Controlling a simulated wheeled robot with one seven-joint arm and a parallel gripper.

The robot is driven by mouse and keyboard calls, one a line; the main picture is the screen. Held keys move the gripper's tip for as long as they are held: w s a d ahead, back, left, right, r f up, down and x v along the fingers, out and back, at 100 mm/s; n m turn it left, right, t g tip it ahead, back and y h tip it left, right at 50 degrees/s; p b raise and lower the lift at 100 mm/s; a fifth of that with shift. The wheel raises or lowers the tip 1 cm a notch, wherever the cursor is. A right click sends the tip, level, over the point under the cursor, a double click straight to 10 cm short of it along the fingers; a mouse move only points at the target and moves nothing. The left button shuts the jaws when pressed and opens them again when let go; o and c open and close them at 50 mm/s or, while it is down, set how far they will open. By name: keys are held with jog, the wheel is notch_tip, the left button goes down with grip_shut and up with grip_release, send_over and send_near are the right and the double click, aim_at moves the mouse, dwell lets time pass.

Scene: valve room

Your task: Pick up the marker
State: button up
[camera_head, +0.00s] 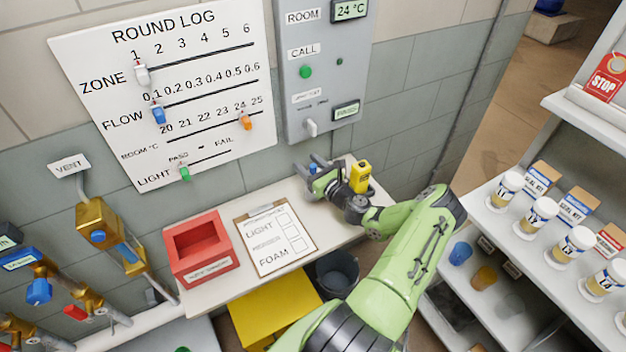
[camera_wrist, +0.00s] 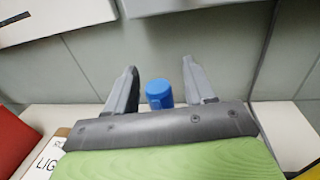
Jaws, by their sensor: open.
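The marker shows as a short blue upright cylinder (camera_wrist: 159,94) in the wrist view, between the two fingers, with a visible gap on each side. In the head view a small bit of its blue (camera_head: 313,169) shows beside my gripper (camera_head: 308,164), at the back of the white bench near the wall. The fingers of my gripper (camera_wrist: 160,70) are open and do not appear to touch it. The marker's lower part is hidden behind the gripper body.
A yellow device (camera_head: 360,177) stands just right of my gripper. A clipboard (camera_head: 273,266) and a red open box (camera_head: 205,268) lie to the left on the bench (camera_head: 222,290). The wall with the round log board (camera_head: 215,140) and grey panel (camera_head: 326,85) is close behind.

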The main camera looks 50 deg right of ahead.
grip_shut()
jog(key=shift+s, duration=0.1)
